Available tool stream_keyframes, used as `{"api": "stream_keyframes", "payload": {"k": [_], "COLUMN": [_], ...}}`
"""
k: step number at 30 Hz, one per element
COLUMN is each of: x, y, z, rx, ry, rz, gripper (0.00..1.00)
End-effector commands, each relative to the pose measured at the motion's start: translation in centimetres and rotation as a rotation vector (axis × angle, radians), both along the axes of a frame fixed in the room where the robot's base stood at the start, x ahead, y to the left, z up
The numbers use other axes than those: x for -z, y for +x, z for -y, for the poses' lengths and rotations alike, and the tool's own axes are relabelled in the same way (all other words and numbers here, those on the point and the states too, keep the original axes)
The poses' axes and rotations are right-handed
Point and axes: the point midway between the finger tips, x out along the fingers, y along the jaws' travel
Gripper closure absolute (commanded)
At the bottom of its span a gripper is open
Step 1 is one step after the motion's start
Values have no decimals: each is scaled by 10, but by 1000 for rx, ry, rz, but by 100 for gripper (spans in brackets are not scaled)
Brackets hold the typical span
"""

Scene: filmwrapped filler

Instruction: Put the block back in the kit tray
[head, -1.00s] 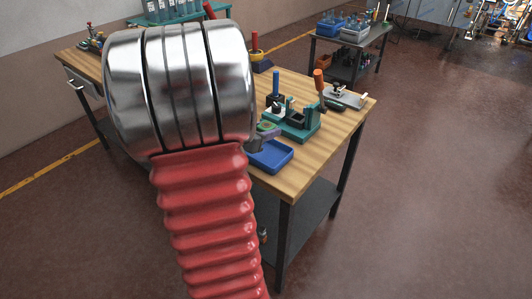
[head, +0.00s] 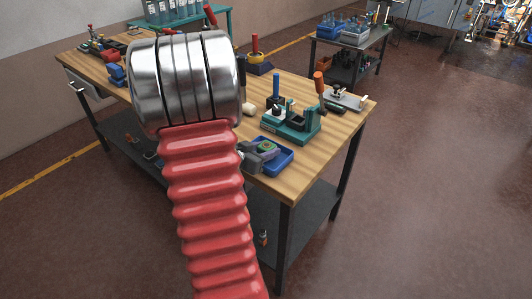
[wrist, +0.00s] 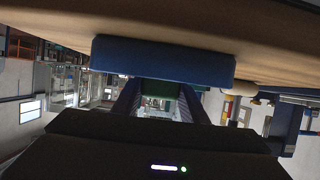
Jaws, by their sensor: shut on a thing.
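A small green block (wrist: 157,88) sits between the two fingers of my gripper (wrist: 157,100) in the wrist view. My gripper is shut on it. In the head view my gripper (head: 263,149) is at the left part of a shallow blue tray (head: 283,163) on the bench's front side, with the green block (head: 267,146) at its tip. The blue tray also shows in the wrist view (wrist: 165,62), just beyond the block. I cannot tell whether the block touches the tray. My arm hides part of the bench.
A teal fixture (head: 292,124) with a blue-handled post and an orange-handled lever stands behind the tray on the wooden bench (head: 310,165). A pale cylinder (head: 249,109) lies left of it. A grey device (head: 345,100) is at the right corner.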

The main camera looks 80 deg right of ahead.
Motion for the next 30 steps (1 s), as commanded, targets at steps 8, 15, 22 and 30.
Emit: {"api": "stream_keyframes", "payload": {"k": [8, 15, 22, 30], "x": [12, 14, 14, 14], "y": [0, 0, 0, 0], "z": [0, 0, 0, 0], "rx": [0, 0, 0, 0], "ry": [-1, -1, 0, 0], "rz": [0, 0, 0, 1], "gripper": [90, 90, 48, 42]}}
